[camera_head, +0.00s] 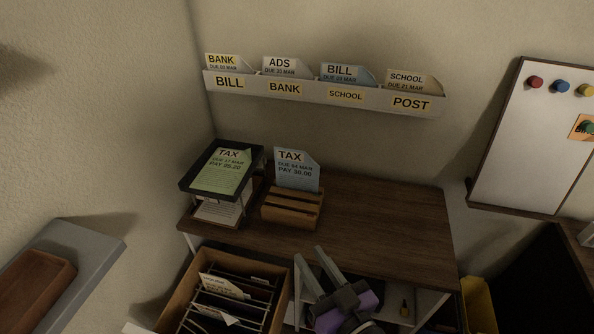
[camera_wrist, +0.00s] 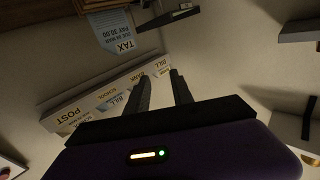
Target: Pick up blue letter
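A blue letter (camera_head: 298,172) marked TAX, PAY 36.00 stands upright in a slotted wooden letter holder (camera_head: 290,214) on the desk. In the wrist view the blue letter (camera_wrist: 110,33) appears upside down near the top, away from my fingers. Another bluish letter (camera_head: 346,77), marked BILL, stands in the wall rack (camera_head: 325,97). My gripper (camera_head: 310,249) is in front of the desk, below and right of the holder. Its two fingers are apart with nothing between them, as the wrist view (camera_wrist: 158,74) also shows.
A black tray stand (camera_head: 187,184) with a green TAX letter (camera_head: 222,170) is left of the holder. A box of files (camera_head: 172,290) sits lower left. The desk (camera_head: 380,225) is clear right of the holder. A whiteboard (camera_head: 520,140) hangs at right.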

